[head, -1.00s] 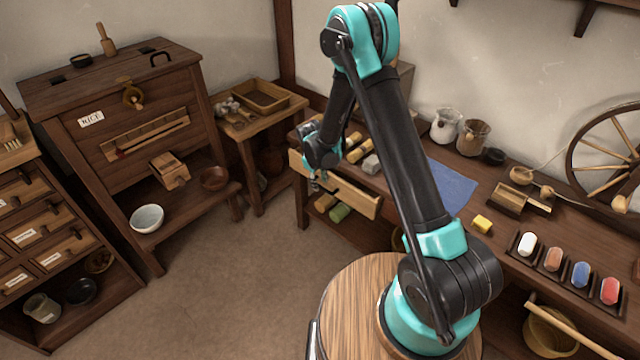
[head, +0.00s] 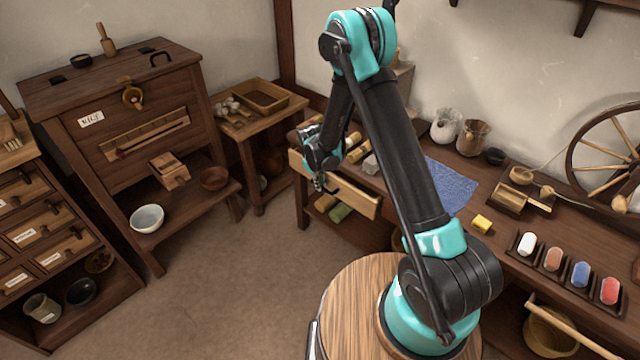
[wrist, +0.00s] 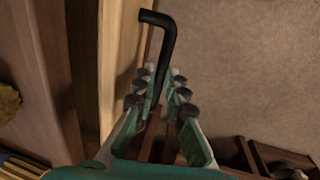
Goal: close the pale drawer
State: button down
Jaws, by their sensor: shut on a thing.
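The pale drawer (head: 358,199) is in the front of the long workbench; its light wooden front stands a little out from the bench. In the wrist view its pale front (wrist: 127,45) runs along the left, with a dark gap behind it. The drawer has a black bent bar handle (wrist: 163,50). My gripper (head: 320,184) is at the drawer front, left of its middle. In the wrist view my gripper (wrist: 160,98) has its padded fingers on both sides of the handle and is shut on it. The drawer's inside is mostly hidden.
The workbench (head: 400,195) carries yellow and grey blocks, a blue cloth (head: 450,187) and jars. Green and tan rolls (head: 340,212) lie below the drawer. A small side table (head: 262,122) stands left of the bench. The floor (head: 240,270) in front is clear.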

aim_at(327, 173)
jog(key=shift+w, duration=0.1)
jog(key=shift+w+d, duration=0.7)
jog(key=shift+w, duration=0.15)
jog(key=shift+w+d, duration=0.65)
jog(key=shift+w, duration=0.2)
jog(key=c, duration=1.6)
grip_release()
jog(key=shift+d, duration=0.1)
jog(key=r, duration=0.4)
jog(key=s+a+r, duration=0.1)
jog(key=r, duration=0.6)
jog(key=shift+s+a+r, duration=0.2)
jog(key=shift+s+r, duration=0.2)
